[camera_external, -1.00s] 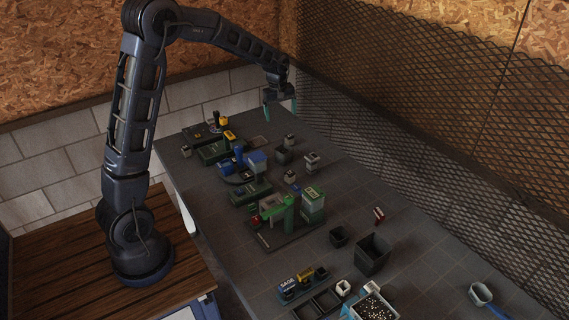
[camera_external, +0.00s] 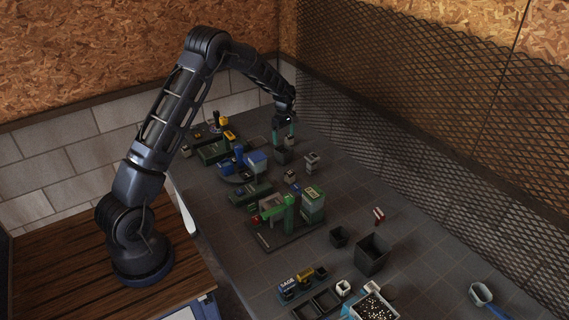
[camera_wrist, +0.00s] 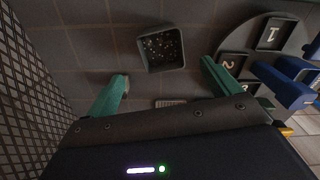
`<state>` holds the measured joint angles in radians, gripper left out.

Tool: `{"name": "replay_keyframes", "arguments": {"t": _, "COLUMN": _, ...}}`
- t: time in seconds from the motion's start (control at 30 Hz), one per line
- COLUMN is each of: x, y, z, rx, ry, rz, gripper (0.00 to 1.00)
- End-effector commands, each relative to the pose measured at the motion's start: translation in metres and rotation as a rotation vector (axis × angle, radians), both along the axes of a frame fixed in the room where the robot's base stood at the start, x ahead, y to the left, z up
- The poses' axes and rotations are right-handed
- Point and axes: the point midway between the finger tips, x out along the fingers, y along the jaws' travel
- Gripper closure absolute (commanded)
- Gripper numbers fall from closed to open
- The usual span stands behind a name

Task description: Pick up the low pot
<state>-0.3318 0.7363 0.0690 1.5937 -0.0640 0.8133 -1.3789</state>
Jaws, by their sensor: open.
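A low dark square pot (camera_external: 283,157) stands on the grey worktable toward its far end. In the wrist view the pot (camera_wrist: 161,50) is seen from above, with dark speckled contents inside its rim. My gripper (camera_external: 284,143) points down just above or beside this pot. In the wrist view its green fingers (camera_wrist: 163,75) are spread wide with nothing between them, and the pot lies ahead of them, near the picture's top. I cannot tell the exact height gap.
A blue device (camera_external: 257,162) with a round numbered base (camera_wrist: 262,38) stands beside the pot. A green machine (camera_external: 290,213) stands mid-table. A small grey-white container (camera_external: 311,161) is right of the pot. A mesh wall (camera_external: 430,130) runs along the table's right side.

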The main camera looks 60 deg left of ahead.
Motion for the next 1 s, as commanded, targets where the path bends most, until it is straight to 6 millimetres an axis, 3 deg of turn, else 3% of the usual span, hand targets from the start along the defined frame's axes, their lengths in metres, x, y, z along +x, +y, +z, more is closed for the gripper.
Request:
{"name": "replay_keyframes", "arguments": {"t": 0.2, "x": -0.001, "y": 0.000, "z": -0.032, "rx": 0.000, "ry": 0.002, "rz": 0.000, "gripper": 0.11}}
{"name": "replay_keyframes", "arguments": {"t": 0.47, "x": -0.002, "y": -0.001, "z": -0.048, "rx": 0.000, "ry": 0.001, "rz": 0.000, "gripper": 0.11}}
{"name": "replay_keyframes", "arguments": {"t": 0.73, "x": -0.003, "y": -0.002, "z": -0.083, "rx": -0.001, "ry": 0.002, "rz": 0.000, "gripper": 0.11}}
{"name": "replay_keyframes", "arguments": {"t": 1.0, "x": -0.003, "y": -0.002, "z": -0.090, "rx": 0.000, "ry": 0.000, "rz": -0.001, "gripper": 0.11}}
